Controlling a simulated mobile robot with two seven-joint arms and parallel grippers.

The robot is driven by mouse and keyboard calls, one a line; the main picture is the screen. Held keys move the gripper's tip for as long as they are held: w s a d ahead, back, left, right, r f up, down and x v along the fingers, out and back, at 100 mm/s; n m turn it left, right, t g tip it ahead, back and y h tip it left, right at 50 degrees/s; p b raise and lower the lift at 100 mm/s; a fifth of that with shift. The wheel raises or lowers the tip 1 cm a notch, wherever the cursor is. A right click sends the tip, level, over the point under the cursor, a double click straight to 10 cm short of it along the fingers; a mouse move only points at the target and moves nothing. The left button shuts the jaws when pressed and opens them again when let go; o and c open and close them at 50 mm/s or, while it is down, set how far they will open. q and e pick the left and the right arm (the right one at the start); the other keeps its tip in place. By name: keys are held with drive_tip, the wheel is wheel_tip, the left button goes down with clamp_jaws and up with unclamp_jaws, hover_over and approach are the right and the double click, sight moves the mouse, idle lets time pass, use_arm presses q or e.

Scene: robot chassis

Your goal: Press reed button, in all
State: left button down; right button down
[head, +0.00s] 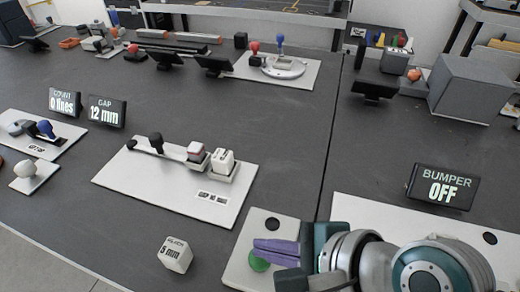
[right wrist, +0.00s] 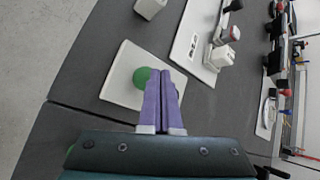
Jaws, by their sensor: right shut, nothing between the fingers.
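A green round button (head: 259,263) sits on a white plate (head: 240,272) at the bottom middle of the head view; no label naming it as the reed button is readable. My right gripper (head: 258,250) is shut and empty, its purple fingers over this plate and partly covering the button. In the right wrist view the green button (right wrist: 143,77) shows just left of the shut fingertips (right wrist: 164,75). Whether they touch it, I cannot tell. My left gripper is not in view.
A small display (head: 442,187) reads BUMPER OFF. A white 5 mm block (head: 175,254) stands left of the plate. A panel (head: 130,170) with a lever and blocks lies behind it. Displays read COUNT 0 lines (head: 65,102) and GAP 12 mm (head: 107,111). Grey tabletop lies between them.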

drive_tip(key=shift+f, duration=0.35)
drive_tip(key=shift+f, duration=0.15)
drive_tip(key=shift+f+b, duration=0.4)
drive_tip(key=shift+b, duration=0.1)
idle(0.4)
drive_tip(key=shift+r, duration=0.1)
drive_tip(key=shift+r+p, duration=0.85)
drive_tip(key=shift+p, duration=0.25)
drive_tip(key=shift+r, duration=0.1)
wheel_tip(320, 180, up, 5)
drive_tip(key=p, duration=0.5)
drive_tip(key=shift+p, duration=0.35)
